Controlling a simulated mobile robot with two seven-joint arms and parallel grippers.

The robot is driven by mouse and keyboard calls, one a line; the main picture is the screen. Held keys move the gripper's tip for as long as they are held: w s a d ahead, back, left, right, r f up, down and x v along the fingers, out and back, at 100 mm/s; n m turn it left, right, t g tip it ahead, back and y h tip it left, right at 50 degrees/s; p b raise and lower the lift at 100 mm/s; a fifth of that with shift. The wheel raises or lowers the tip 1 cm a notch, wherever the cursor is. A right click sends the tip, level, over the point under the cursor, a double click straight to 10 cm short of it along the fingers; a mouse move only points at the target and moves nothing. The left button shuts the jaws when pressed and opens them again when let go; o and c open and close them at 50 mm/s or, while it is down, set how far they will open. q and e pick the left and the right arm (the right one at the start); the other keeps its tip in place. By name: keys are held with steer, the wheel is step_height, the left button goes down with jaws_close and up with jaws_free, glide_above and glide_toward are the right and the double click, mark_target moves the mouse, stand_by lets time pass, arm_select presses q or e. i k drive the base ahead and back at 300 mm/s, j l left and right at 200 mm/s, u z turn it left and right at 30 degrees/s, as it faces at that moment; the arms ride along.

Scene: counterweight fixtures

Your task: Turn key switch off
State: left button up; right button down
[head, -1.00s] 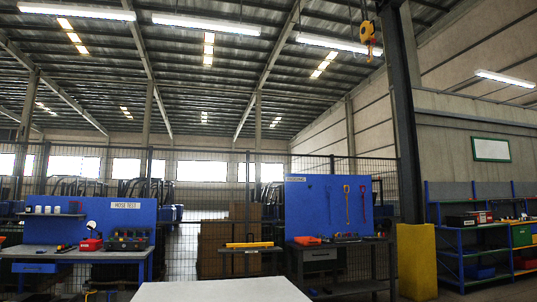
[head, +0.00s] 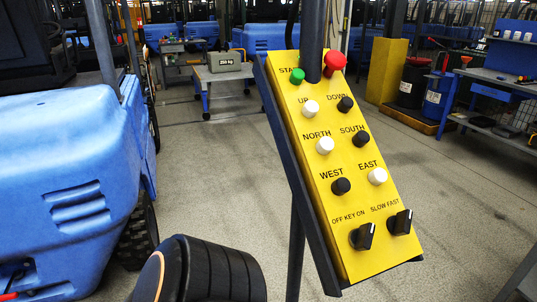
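A yellow control pendant (head: 325,145) hangs tilted in the middle of the head view, facing me. Its key switch (head: 362,236), a black knob under the label "OFF KEY ON", sits at the lower left of the panel. The knob's raised grip appears to lean up and to the right, toward the ON side. A similar black knob for "SLOW FAST" (head: 400,222) sits just right of it. Neither gripper shows; only a black rounded part, likely my arm, is at the bottom left of centre.
Above the knobs are round direction buttons, a green start button (head: 297,76) and a red mushroom button (head: 334,63). A blue vehicle (head: 70,180) stands close on the left. A workbench (head: 485,95) is at the right. Grey floor is open behind the pendant.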

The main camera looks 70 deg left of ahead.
mark_target(361, 238)
steer(key=u, duration=1.95)
